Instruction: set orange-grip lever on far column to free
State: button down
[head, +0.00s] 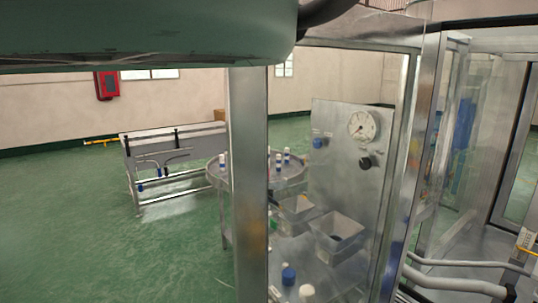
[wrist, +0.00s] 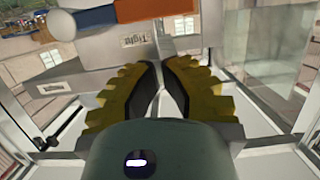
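In the wrist view a lever with an orange grip (wrist: 165,8) crosses the top edge, with a blue section (wrist: 95,17) and a rounded white end (wrist: 62,25) to its left. Below the grip is a pale block with a label reading "Tight" (wrist: 132,40). A second small label (wrist: 53,88), too small to read, is lower left. My gripper (wrist: 162,64) has yellow ribbed fingers with dark pads, brought close together with nothing seen between them. It appears apart from the lever, beyond the fingertips. The gripper is out of the head view.
A metal frame post (head: 248,190) stands in front of a round table (head: 218,178) with small bottles. A panel with a gauge (head: 338,150) and grey bins (head: 338,232) are inside the frame. Pale pipes (head: 455,283) run at lower right. Green floor (head: 120,250) is clear at left.

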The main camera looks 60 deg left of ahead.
jog(key=shift+d+f+p, duration=0.15)
jog(key=shift+f+p, duration=0.7)
jog(key=shift+f, duration=0.4)
jog(key=shift+f+b, duration=0.2)
jog(key=shift+b, duration=0.75)
jog(key=shift+a+f+b, duration=0.15)
jog(key=shift+a+b, duration=0.05)
jog(key=shift+b, duration=0.65)
jog(key=shift+n+b, duration=0.3)
jog(key=shift+b, duration=0.65)
